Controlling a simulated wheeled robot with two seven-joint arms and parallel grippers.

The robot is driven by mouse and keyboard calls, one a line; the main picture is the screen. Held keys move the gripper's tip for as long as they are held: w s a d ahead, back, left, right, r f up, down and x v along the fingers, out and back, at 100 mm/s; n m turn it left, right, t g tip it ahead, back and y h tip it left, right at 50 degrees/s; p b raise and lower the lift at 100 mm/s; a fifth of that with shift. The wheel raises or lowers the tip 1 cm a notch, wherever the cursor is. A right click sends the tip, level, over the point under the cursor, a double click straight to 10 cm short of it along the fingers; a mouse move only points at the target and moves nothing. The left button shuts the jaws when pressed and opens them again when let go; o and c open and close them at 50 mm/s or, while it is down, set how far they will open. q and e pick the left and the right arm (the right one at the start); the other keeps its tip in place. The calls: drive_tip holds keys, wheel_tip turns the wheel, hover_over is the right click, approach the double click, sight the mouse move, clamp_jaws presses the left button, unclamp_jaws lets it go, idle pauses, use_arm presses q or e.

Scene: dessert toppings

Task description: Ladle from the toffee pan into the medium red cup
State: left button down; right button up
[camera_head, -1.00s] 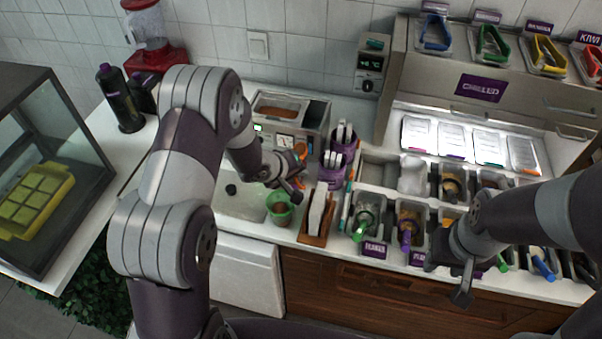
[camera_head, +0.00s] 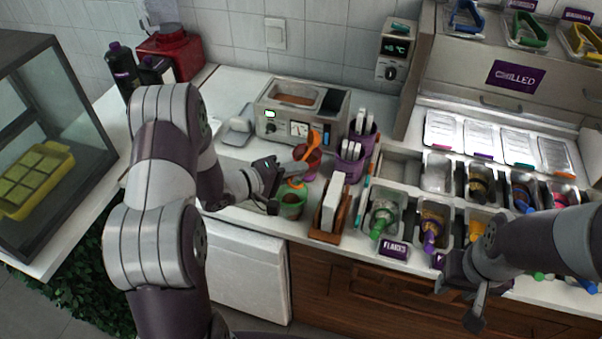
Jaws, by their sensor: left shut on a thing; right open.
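The toffee pan appears to be the steel warmer (camera_head: 296,98) with a brown filling at the back of the counter. A red cup (camera_head: 311,160) stands in front of it, partly hidden. An orange ladle-like handle (camera_head: 315,137) rises at the cup; its lower end is hidden or too small to make out. My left gripper (camera_head: 276,178) is shut just left of the red cup, apparently on the orange ladle, though the grip itself is unclear. My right gripper (camera_head: 465,295) is open and empty, in front of the topping bins at the lower right.
A green cup (camera_head: 291,207) stands just below my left gripper. A wooden holder (camera_head: 330,214) with white cards and purple containers (camera_head: 351,163) stand to the right. Topping bins with coloured handles line the right counter. A glass case (camera_head: 55,150) stands at far left.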

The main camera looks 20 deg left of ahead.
use_arm(q)
drive_tip(key=f+t+b, duration=0.1)
drive_tip(key=f+n+t+h+b, duration=0.1)
drive_tip(key=b, duration=0.1)
drive_tip(key=a+f+h+b, duration=0.1)
drive_tip(key=b, duration=0.1)
drive_tip(key=shift+s+a+f+t, duration=0.1)
drive_tip(key=shift+s+t, duration=0.2)
drive_tip(key=shift+t, duration=0.1)
drive_tip(key=shift+s+a+f+n+t+h+b, duration=0.15)
drive_tip(key=shift+n+t+h+b, duration=0.3)
drive_tip(key=shift+h+b, duration=0.4)
idle(0.9)
